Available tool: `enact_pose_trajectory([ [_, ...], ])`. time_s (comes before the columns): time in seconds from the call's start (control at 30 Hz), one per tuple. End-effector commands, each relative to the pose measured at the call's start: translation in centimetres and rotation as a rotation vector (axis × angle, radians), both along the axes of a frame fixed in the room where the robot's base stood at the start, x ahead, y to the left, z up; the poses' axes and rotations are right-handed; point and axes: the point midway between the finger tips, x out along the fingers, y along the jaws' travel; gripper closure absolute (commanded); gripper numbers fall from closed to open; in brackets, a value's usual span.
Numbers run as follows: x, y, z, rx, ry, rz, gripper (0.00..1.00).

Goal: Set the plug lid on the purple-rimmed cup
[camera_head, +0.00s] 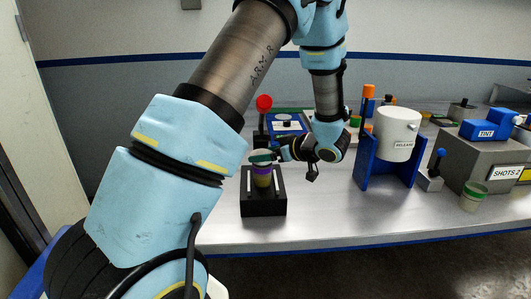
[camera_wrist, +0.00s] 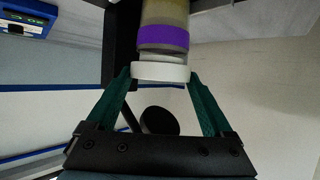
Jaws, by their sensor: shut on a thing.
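The purple-rimmed cup (camera_head: 262,180) stands upright in a black block holder (camera_head: 264,206) on the bench. Its purple band (camera_wrist: 163,38) shows large at the top of the wrist view. My gripper (camera_head: 262,157) is at the cup's top, reaching in from the right. In the wrist view its green fingers (camera_wrist: 160,76) are shut on the white plug lid (camera_wrist: 160,72), one on each side. The lid is lined up with the cup's purple end, and a paler narrow section lies between them. I cannot tell whether the plug is fully seated. My fingers largely hide the lid in the head view.
A red ball on a black post (camera_head: 264,103) stands behind the holder. Right are a white vessel (camera_head: 397,130) in a blue stand, a green-rimmed cup (camera_head: 473,196) and a grey SHOTS box (camera_head: 487,160). The bench front (camera_head: 330,222) is clear.

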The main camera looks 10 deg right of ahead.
Motion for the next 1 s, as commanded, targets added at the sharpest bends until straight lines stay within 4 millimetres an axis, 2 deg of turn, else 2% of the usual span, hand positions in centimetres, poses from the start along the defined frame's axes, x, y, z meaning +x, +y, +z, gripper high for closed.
enact_pose_trajectory([
  [0.23,0.0,0.0,-0.4,-0.001,-0.001,0.000,0.66],
  [0.27,0.0,0.0,-0.4,0.000,0.000,0.000,0.11],
  [0.37,0.0,0.0,-0.4,-0.001,-0.001,0.000,0.00],
  [0.63,0.0,0.0,-0.2,-0.001,-0.001,0.000,0.00],
  [0.77,0.0,0.0,1.2,-0.004,-0.003,0.001,0.00],
  [0.87,-1.2,-1.3,1.4,-0.004,-0.003,-0.003,0.00],
  [1.0,-3.3,-3.2,2.8,-0.005,-0.004,-0.004,0.00],
])
